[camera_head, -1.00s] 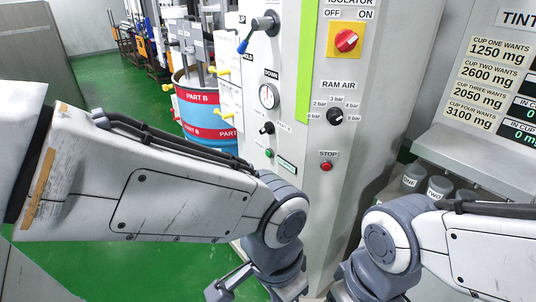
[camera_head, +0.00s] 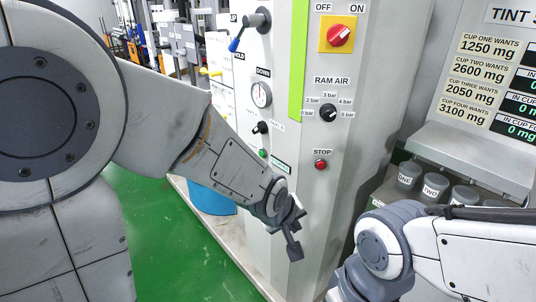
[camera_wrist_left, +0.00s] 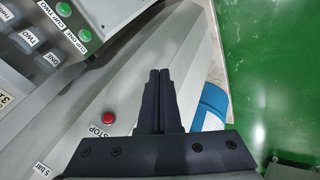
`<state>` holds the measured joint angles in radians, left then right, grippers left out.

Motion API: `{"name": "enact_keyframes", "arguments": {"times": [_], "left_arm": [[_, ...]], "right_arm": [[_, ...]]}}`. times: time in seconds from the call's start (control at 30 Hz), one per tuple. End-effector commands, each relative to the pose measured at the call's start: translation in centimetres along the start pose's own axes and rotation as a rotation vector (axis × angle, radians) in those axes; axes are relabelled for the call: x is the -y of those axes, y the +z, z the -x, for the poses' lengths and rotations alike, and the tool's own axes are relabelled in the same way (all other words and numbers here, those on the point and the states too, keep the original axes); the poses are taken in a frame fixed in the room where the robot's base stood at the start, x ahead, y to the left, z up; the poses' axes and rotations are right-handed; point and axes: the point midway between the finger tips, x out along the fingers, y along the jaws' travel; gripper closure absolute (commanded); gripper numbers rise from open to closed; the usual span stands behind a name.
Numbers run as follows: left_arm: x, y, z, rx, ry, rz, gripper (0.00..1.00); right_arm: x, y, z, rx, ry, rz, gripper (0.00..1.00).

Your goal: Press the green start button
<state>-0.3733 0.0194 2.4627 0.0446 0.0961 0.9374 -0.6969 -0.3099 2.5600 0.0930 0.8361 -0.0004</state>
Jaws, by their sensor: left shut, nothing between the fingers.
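A small green button (camera_head: 263,153) is on the left face of the grey cabinet (camera_head: 345,200), below a black knob; any label on it is too small to read. My left gripper (camera_head: 294,248) is in front of the cabinet, lower and to the right of this button, clearly apart from it. In the left wrist view its fingers (camera_wrist_left: 160,75) are together and empty. This button does not show in the left wrist view. My right arm is at the lower right of the head view, but its gripper is out of frame.
A red stop button (camera_head: 321,165) sits on the cabinet's right face, below the ram air knob (camera_head: 328,113) and isolator switch (camera_head: 340,36). A lever with a blue handle (camera_head: 236,42) and a gauge (camera_head: 261,94) are above the green button. Labelled cups (camera_head: 408,176) stand right.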

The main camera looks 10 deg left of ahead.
Motion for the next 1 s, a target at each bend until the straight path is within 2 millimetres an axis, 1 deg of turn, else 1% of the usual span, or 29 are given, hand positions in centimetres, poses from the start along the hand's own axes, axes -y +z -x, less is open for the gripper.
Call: {"name": "enact_keyframes", "arguments": {"times": [0.03, 0.07, 0.1, 0.17, 0.2, 0.27, 0.3, 0.33, 0.4, 0.5, 0.6, 0.7, 0.83, 1.0], "left_arm": [[0.3, -2.1, -1.8, -0.052, 0.029, 0.135, 1.0], [0.2, -3.4, -2.5, -0.083, 0.055, 0.219, 1.0], [0.3, -5.2, -3.4, -0.126, 0.092, 0.333, 1.0], [0.5, -7.9, -4.5, -0.185, 0.157, 0.501, 1.0], [0.8, -9.6, -5.2, -0.219, 0.203, 0.609, 1.0], [1.3, -12.3, -6.1, -0.266, 0.281, 0.767, 1.0], [1.9, -14.0, -6.6, -0.295, 0.338, 0.87, 1.0], [2.3, -15.3, -6.9, -0.314, 0.382, 0.947, 1.0], [3.5, -18.1, -7.4, -0.351, 0.493, 1.116, 1.0], [5.5, -21.5, -7.7, -0.38, 0.653, 1.323, 1.0], [7.2, -24.1, -7.6, -0.389, 0.803, 1.481, 1.0], [8.7, -25.8, -7.3, -0.382, 0.92, 1.589, 1.0], [9.6, -26.9, -7.0, -0.37, 1.011, 1.661, 1.0], [9.8, -27.2, -6.8, -0.363, 1.04, 1.682, 1.0]], "right_arm": [[-0.1, 0.0, -0.7, 0.0, 0.0, 0.0, 0.27], [-0.1, 0.1, -0.9, 0.0, 0.0, 0.0, 0.27], [-0.1, 0.1, -1.2, 0.0, 0.0, 0.0, 0.27], [-0.1, 0.1, -1.6, 0.0, 0.0, 0.0, 0.27], [-0.1, 0.1, -1.9, 0.0, 0.0, 0.0, 0.27], [-0.2, 0.1, -2.3, 0.0, 0.0, 0.0, 0.27], [-0.2, 0.1, -2.5, 0.0, 0.0, 0.0, 0.27], [-0.2, 0.1, -2.8, 0.0, 0.0, 0.0, 0.27], [-0.2, 0.2, -3.2, 0.0, 0.0, 0.0, 0.27], [-0.3, 0.2, -3.8, 0.0, 0.0, 0.0, 0.27], [-0.3, 0.2, -4.2, 0.0, 0.0, 0.0, 0.27], [-0.3, 0.2, -4.5, 0.0, 0.0, 0.0, 0.27], [-0.3, 0.2, -4.6, 0.0, 0.0, 0.0, 0.27], [-0.3, 0.2, -4.6, 0.0, 0.0, 0.0, 0.27]]}}
